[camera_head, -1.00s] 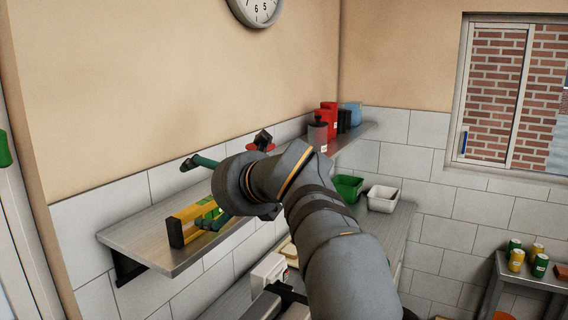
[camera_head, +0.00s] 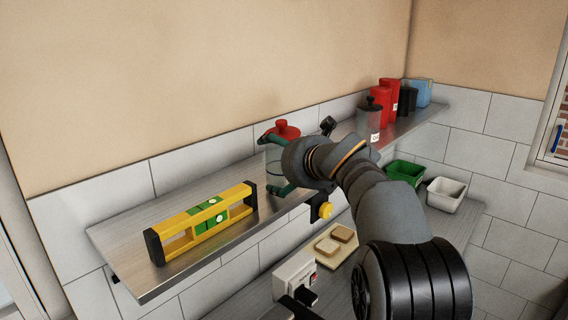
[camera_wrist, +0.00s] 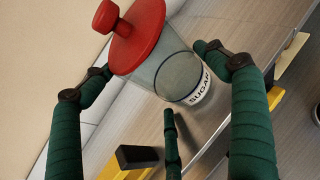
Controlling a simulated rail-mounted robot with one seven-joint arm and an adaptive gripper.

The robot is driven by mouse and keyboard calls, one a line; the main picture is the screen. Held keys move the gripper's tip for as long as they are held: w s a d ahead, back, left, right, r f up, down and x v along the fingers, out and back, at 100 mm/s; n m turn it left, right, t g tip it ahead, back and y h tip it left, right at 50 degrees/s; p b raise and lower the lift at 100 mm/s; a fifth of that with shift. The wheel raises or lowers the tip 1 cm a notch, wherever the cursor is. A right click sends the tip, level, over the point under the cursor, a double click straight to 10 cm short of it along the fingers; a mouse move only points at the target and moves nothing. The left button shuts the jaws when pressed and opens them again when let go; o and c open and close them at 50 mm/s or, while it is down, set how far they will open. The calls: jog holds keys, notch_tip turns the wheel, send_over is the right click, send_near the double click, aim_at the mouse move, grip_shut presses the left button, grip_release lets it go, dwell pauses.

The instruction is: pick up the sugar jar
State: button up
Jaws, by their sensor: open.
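The sugar jar (camera_head: 284,130), a clear jar with a red knobbed lid, stands on the wall shelf (camera_head: 130,232). In the wrist view the sugar jar (camera_wrist: 172,68) appears tilted, with a white SUGAR label low on its glass. My gripper (camera_head: 273,163) is open at the jar. Its dark green fingers (camera_wrist: 150,62) show on the left and right of the glass in the wrist view, with a third below. I cannot tell whether any finger touches the jar. My arm and fingers hide part of the jar's body in the head view.
A yellow spirit level (camera_head: 205,220) stands on the shelf left of the jar. Below are a bread board (camera_head: 335,243), a green bin (camera_head: 405,172) and a white bin (camera_head: 446,194).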

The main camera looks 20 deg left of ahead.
jog(key=shift+w+a+f, duration=0.15)
jog(key=shift+w+a, duration=0.05)
jog(key=shift+w, duration=0.25)
jog(key=shift+s+d, duration=0.1)
jog(key=shift+s, duration=0.15)
jog(key=shift+c, duration=0.2)
jog(key=shift+w, duration=0.15)
jog(key=c, duration=0.9)
